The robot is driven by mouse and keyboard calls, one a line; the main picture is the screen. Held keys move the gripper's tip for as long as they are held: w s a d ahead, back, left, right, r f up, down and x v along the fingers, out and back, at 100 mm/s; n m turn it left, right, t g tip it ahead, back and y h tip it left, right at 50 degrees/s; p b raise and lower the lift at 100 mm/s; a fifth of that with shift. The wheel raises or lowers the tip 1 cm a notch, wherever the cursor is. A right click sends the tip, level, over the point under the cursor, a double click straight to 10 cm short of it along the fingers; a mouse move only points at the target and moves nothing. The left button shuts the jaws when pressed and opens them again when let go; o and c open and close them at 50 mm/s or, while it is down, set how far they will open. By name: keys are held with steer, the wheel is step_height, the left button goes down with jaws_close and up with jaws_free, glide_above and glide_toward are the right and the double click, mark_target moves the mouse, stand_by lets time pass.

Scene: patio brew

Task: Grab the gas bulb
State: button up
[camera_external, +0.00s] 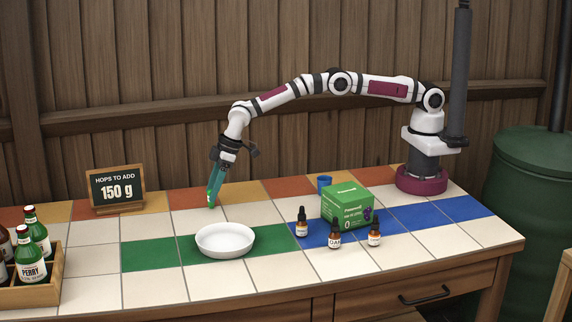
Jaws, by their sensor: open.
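No thing that I can clearly tell as a gas bulb shows in the external view. My gripper (211,204) points down above the back middle of the tiled table. Its teal fingers are seen nearly edge-on and look open. A bright green patch shows at the fingertips, and I cannot tell whether it is part of the fingers.
A white bowl (225,240) stands in front of my gripper. To the right are a green box (346,205), a blue cup (324,183) and small dropper bottles (335,240). A hops sign (117,190) and a wooden bottle crate (40,290) stand left.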

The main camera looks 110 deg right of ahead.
steer(key=shift+w+f, duration=0.15)
steer(key=shift+f, duration=0.2)
jaws_close()
steer(key=shift+r, duration=0.1)
